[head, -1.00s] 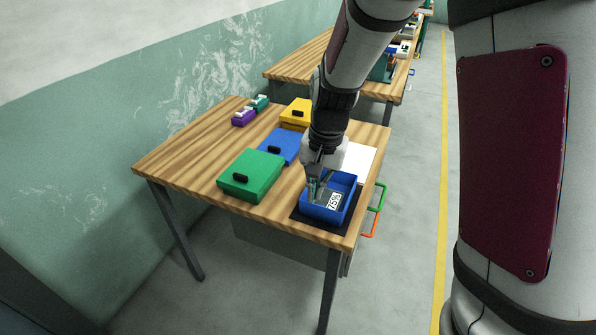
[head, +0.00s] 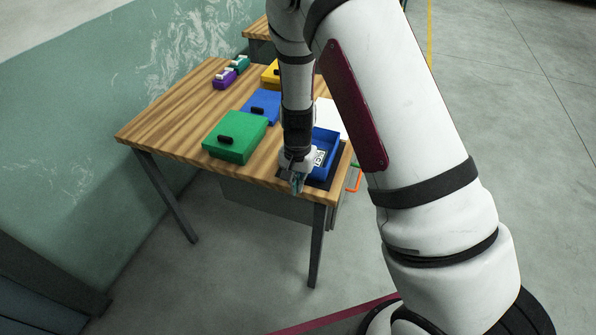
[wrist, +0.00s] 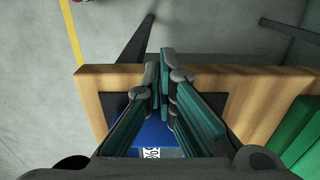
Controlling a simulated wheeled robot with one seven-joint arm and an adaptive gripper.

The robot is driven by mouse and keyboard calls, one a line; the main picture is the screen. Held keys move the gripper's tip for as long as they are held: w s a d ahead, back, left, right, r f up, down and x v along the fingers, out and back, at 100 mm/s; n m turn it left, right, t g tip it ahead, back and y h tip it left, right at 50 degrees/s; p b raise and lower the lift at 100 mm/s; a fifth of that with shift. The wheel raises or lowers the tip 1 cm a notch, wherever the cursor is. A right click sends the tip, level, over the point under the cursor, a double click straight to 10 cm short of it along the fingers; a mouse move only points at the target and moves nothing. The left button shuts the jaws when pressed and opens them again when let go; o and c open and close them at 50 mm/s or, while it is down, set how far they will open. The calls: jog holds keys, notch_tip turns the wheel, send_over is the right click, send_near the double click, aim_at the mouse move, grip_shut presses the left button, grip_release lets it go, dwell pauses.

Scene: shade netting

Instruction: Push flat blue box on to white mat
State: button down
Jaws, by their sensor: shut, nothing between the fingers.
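A shallow, open-topped blue box (head: 328,138) with a white number label lies on a black mat (head: 322,183) at the table's front right corner. The white mat (head: 331,116) lies just behind the box, partly hidden by my arm. My gripper (head: 296,184) is shut and empty, low at the near left side of the box by the front table edge. In the wrist view my gripper (wrist: 162,75) points past the blue box (wrist: 152,133) toward the table edge. I cannot tell whether the fingers touch the box.
A green box (head: 236,137), a blue handled box (head: 260,106) and a yellow box (head: 270,74) stand left and behind. Small purple (head: 224,79) and teal (head: 238,64) items sit farther back. The table's left side (head: 165,125) is bare.

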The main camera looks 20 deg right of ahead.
jog(key=shift+w+d, duration=0.6)
jog(key=shift+w, duration=0.25)
jog(key=shift+w+d, duration=0.6)
jog(key=shift+w, duration=0.2)
jog(key=w+d+b, duration=0.4)
jog(key=w, duration=0.2)
jog(key=w+d+b, duration=0.4)
jog(key=w+b, duration=0.1)
jog(key=w, duration=0.1)
jog(key=w+d+b, duration=0.4)
jog(key=w, duration=0.1)
jog(key=shift+w+d+f+b, duration=0.25)
jog(key=shift+w+d+b, duration=0.15)
jog(key=shift+w+d+r+b, duration=0.2)
jog(key=shift+w+d+b, duration=0.25)
jog(key=shift+w+d, duration=0.1)
jog(key=shift+a, duration=0.1)
